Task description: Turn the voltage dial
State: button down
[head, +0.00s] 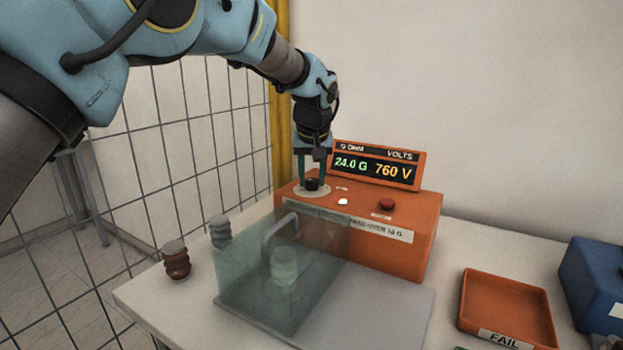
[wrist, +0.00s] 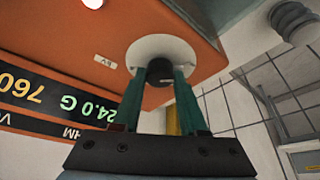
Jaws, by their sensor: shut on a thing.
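The voltage dial (head: 312,184) is a black knob on a pale round plate on top of the orange tester box (head: 405,226). In the wrist view the dial (wrist: 160,72) sits between my two green fingers. My gripper (head: 312,180) points straight down over it and is shut on the dial. The display (head: 378,168) on the box reads 24.0 G and 760 V. The fingers partly cover the dial and its plate.
A clear, greenish guard box (head: 250,285) with a handle stands in front of the tester. Brown (head: 176,260) and grey (head: 220,231) bushings stand to its left. A red button (head: 387,204) is right of the dial. An orange FAIL tray (head: 508,303) and blue bin (head: 592,285) lie right. Wire fence (head: 190,150) is behind left.

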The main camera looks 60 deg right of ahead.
jog(key=shift+n, duration=0.4)
jog(key=shift+c, duration=2.2)
grip_release()
jog(key=b+v, duration=0.2)
jog(key=v, duration=0.8)
jog(key=shift+s+r+b, duration=0.3)
jog(key=shift+r, duration=0.05)
jog(key=shift+a, duration=0.1)
